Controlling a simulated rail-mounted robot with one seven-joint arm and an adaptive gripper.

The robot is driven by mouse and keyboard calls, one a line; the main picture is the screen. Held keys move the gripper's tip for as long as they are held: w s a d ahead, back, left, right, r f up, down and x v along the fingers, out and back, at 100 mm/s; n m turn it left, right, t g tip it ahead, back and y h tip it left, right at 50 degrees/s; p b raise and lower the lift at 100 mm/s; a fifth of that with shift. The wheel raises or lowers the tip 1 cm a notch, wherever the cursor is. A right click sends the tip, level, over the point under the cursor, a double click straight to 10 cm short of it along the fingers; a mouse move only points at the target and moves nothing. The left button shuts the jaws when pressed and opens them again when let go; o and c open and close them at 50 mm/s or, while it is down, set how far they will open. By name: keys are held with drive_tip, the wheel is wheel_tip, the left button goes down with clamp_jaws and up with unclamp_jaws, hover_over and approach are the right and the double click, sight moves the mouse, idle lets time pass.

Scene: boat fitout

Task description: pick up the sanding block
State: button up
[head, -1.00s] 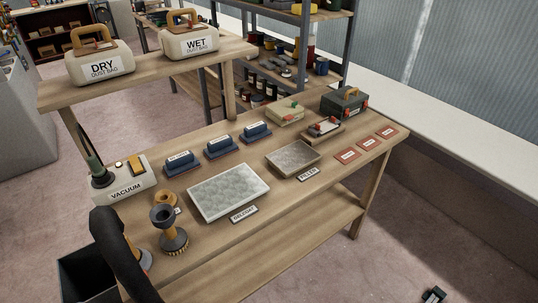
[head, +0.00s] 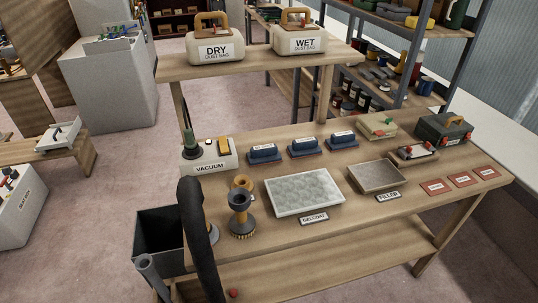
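Three blue blocks with white labels sit in a row on blue bases in the middle of the workbench: a left one (head: 264,153), a middle one (head: 303,146) and a right one (head: 341,140). Their labels are too small to read, so I cannot tell which, if any, is the sanding block. My gripper is not in view.
On the workbench (head: 345,226) are the vacuum (head: 216,160), a round brush (head: 241,215), the gelcoat tray (head: 303,192), the filler tray (head: 379,177), a dark toolbox (head: 446,130) and red cards (head: 461,181). A black hose (head: 195,235) rises at the front left beside a dark bin (head: 158,234). Dust bags (head: 215,48) stand on the raised shelf.

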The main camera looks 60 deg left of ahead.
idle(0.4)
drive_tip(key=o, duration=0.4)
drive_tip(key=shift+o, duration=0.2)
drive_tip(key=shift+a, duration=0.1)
